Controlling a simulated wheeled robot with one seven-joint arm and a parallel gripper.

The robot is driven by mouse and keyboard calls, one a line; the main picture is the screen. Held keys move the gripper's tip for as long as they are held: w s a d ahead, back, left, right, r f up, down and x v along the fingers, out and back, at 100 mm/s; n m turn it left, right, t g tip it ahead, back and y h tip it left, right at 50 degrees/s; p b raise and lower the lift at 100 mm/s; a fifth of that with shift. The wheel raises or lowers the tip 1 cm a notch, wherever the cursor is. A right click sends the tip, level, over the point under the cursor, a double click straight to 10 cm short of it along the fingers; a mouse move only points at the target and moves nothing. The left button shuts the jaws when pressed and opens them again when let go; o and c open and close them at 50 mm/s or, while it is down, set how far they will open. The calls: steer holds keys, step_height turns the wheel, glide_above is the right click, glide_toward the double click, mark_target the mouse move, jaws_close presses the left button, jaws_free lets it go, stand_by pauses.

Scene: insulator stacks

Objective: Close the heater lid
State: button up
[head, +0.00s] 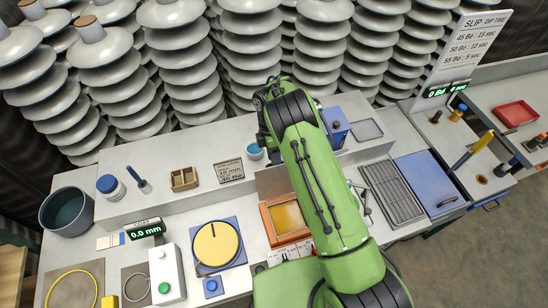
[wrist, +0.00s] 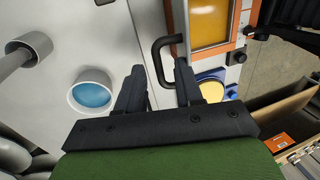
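The heater appears as an orange-framed unit with a yellow inside (head: 287,216) on the bench, left of my arm; it also shows at the top of the wrist view (wrist: 208,22). A pale panel (head: 271,182) behind it looks like its lid, standing raised; my arm partly hides it. A black bar handle (wrist: 157,50), apparently the lid's, shows in the wrist view. My gripper (wrist: 159,68) is open, with the handle at or just beyond the gap between its fingertips. I cannot tell whether they touch. My arm hides the gripper in the head view.
A blue-filled cup (head: 255,151) stands left of the arm on the rear ledge. A blue box (head: 336,124) is behind the arm. A grey rack (head: 391,193) and blue lid with handle (head: 427,182) lie right. A yellow disc (head: 217,244) lies left. Insulator stacks line the back.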

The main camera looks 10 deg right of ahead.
steer(key=shift+w+f, duration=0.15)
steer(key=shift+f, duration=0.05)
steer(key=shift+c, duration=0.2)
steer(key=shift+r, duration=0.1)
jaws_close()
stand_by(1.0)
